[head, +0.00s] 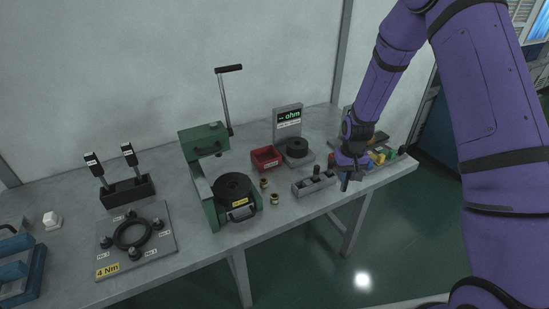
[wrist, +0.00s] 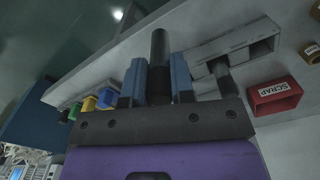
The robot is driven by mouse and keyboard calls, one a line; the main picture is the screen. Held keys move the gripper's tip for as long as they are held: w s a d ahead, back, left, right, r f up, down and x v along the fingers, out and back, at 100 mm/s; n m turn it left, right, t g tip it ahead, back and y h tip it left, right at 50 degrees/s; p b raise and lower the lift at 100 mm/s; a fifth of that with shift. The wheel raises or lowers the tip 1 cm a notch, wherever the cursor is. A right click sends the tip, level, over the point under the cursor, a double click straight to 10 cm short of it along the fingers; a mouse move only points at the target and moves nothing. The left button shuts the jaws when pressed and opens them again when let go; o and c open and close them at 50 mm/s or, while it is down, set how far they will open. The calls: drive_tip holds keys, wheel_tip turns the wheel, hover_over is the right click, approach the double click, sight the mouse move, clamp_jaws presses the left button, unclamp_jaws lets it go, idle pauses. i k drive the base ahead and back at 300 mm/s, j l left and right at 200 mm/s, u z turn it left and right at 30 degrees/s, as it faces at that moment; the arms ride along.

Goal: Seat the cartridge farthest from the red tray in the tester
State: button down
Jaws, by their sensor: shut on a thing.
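My gripper (head: 348,168) is in front of the table's right part, right of the grey rack. In the wrist view its two blue fingers (wrist: 157,84) are shut on a black cylindrical cartridge (wrist: 158,48); its lower end shows in the head view (head: 345,184). Another dark cartridge (head: 316,172) stands in the slotted grey rack (head: 301,187), also seen in the wrist view (wrist: 222,72). The tester (head: 287,119), with a green "ohm" display, stands at the back beside a round black fixture (head: 297,147). The red tray (head: 267,158), labelled SCRAP in the wrist view (wrist: 274,94), is left of it.
A green lever press (head: 205,142) stands left of the red tray. Two brass rings (head: 264,183) lie between the press and the rack. Coloured bins (head: 378,157) are behind my gripper at the right. A plate with a black ring (head: 132,234) is at the left.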

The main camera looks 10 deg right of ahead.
sight(294, 149)
drive_tip(key=l+u, duration=0.55)
drive_tip(key=u, duration=0.25)
drive_tip(key=i+l, duration=0.3)
drive_tip(key=l, duration=0.2)
